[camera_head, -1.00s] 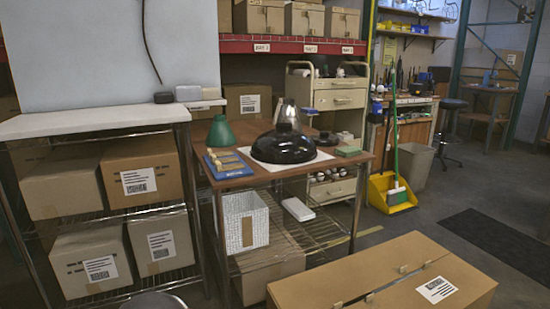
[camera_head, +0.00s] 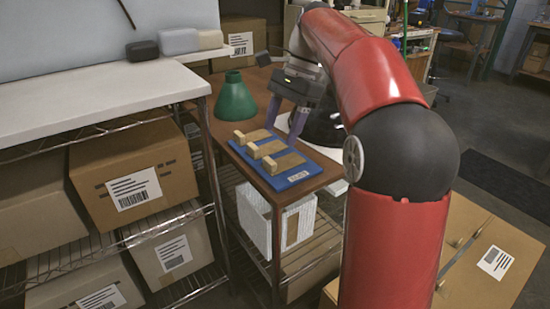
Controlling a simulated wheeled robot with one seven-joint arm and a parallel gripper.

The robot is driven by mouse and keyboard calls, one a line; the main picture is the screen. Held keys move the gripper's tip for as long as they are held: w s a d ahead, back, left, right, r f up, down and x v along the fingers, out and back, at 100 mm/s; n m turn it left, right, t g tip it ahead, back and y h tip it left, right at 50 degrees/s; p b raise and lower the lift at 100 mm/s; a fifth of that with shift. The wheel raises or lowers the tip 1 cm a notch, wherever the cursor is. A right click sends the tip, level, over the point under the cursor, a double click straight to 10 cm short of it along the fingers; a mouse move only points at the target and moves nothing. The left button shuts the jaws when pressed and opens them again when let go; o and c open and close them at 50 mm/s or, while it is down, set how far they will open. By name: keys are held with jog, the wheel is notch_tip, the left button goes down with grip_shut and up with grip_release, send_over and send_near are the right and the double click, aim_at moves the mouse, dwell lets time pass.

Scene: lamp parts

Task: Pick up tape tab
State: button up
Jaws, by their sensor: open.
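Three tan tape tabs lie side by side on a blue board (camera_head: 307,177) on the wooden table: a far one (camera_head: 257,135), a middle one (camera_head: 270,147) and a near one (camera_head: 287,161). Each has a raised block at its left end. My gripper (camera_head: 284,132) points down with its two purple fingers apart and nothing visible between them. It is over or just behind the board's far right part. I cannot tell its exact height above the tabs.
A green cone-shaped shade (camera_head: 235,102) stands at the table's back left. A black lamp shade (camera_head: 323,124) is partly hidden behind my red arm. A white shelf top (camera_head: 110,102) adjoins at left. A cardboard box (camera_head: 490,235) is at lower right.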

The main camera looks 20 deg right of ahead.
aim_at(284, 159)
jog(key=x, duration=0.2)
jog(key=b+x, duration=0.1)
jog(key=x, duration=0.2)
jog(key=b+x, duration=0.1)
jog(key=x, duration=0.1)
jog(key=shift+w+d+f, duration=0.3)
jog(key=shift+w+f, duration=0.05)
jog(key=c, duration=1)
